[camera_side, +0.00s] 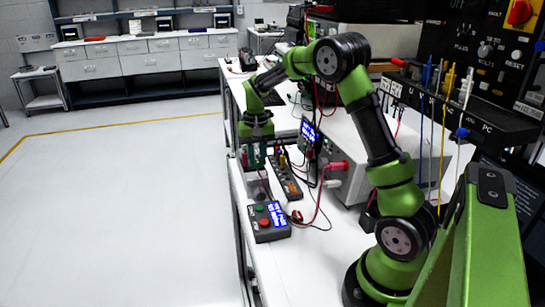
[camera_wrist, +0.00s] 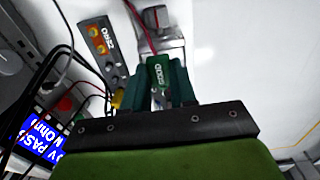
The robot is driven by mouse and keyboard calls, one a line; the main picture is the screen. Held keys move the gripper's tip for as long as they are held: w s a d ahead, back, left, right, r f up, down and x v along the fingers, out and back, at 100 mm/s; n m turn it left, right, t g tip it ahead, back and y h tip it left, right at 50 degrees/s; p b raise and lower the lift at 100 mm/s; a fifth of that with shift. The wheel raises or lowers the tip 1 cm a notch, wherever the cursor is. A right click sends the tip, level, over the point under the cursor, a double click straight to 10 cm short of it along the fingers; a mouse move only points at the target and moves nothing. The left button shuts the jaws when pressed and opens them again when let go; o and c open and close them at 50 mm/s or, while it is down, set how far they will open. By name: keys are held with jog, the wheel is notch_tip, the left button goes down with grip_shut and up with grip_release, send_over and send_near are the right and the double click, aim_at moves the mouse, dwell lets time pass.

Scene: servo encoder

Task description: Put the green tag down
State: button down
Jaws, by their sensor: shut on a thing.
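The green tag (camera_wrist: 159,72), lettered "GOOD", is between the fingers of my gripper (camera_wrist: 160,84) in the wrist view. My gripper is shut on it. In the side view my gripper (camera_side: 254,162) points down over the near bench; the tag is too small there to make out clearly. A grey metal unit (camera_wrist: 168,27) lies just beyond the tag in the wrist view. I cannot tell whether the tag touches it.
A grey box marked "ZERO" (camera_wrist: 107,48) lies left of the tag. A control box (camera_side: 268,222) with green and red buttons and a blue display stands nearer on the bench. Cables run to the right. White bench surface is bare right of the gripper in the wrist view.

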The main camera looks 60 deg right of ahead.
aim_at(256, 159)
jog(key=shift+w+d+f, duration=0.15)
jog(key=shift+w+f, duration=0.15)
jog(key=shift+w, duration=0.05)
jog(key=shift+f, duration=1.5)
jog(key=shift+f, duration=0.2)
jog(key=c, duration=0.9)
grip_release()
jog(key=shift+r, duration=0.1)
